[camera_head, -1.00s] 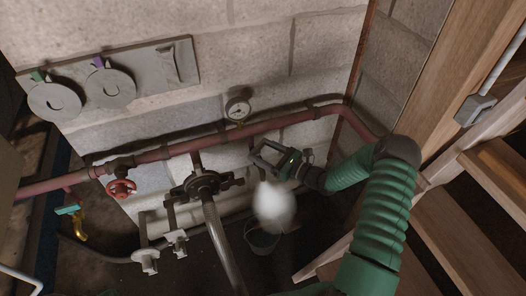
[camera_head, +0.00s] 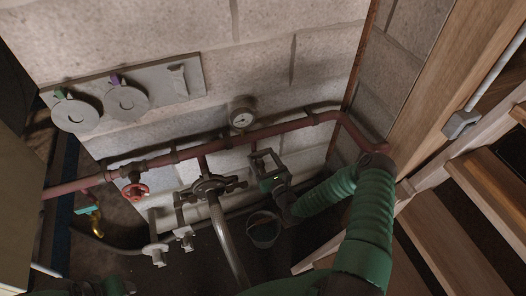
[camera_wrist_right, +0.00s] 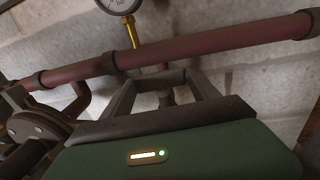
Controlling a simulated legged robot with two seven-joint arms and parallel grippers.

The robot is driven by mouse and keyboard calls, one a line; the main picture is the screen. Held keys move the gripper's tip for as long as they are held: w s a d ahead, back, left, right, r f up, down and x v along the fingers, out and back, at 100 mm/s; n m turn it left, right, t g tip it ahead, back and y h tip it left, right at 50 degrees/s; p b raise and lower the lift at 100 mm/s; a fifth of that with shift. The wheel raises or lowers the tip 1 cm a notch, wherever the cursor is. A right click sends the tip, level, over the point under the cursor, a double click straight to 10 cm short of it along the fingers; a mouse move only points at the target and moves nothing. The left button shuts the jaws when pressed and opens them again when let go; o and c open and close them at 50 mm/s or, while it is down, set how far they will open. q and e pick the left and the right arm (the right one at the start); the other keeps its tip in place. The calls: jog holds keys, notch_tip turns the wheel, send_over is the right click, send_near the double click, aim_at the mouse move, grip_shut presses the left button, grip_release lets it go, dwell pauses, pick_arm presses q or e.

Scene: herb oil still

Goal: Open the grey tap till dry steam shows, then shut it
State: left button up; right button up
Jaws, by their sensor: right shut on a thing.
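My right gripper (camera_head: 262,156) reaches in from the right, at the red pipe to the right of the gauge. It is shut on the grey tap, which it mostly hides in the head view. In the right wrist view the gripper's fingers (camera_wrist_right: 165,82) frame a small dark grey part of the tap (camera_wrist_right: 167,98) just below the pipe. How far the tap is turned cannot be told. A bucket (camera_head: 263,230) stands on the floor below. No white steam shows above it. My left gripper is out of view; green arm parts show at the bottom left.
The red pipe (camera_head: 238,139) runs along the block wall, with a pressure gauge (camera_head: 242,117) above it. A red handwheel (camera_head: 136,191) and a black valve (camera_head: 212,188) hang left of my gripper. Wooden stairs (camera_head: 440,205) bound the right side.

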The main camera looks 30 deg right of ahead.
jog(key=shift+s+a+f+m+g+h+p, duration=0.1)
jog(key=shift+m+g+h+p, duration=0.05)
jog(key=shift+m+h+p, duration=0.35)
jog(key=shift+a+f+m+g+h+p, duration=0.15)
jog(key=shift+m+h+p, duration=0.1)
jog(key=shift+h, duration=0.35)
jog(key=shift+r, duration=0.1)
jog(key=o, duration=1)
jog(key=shift+d, duration=0.1)
jog(key=o, duration=0.4)
jog(key=shift+c, duration=0.2)
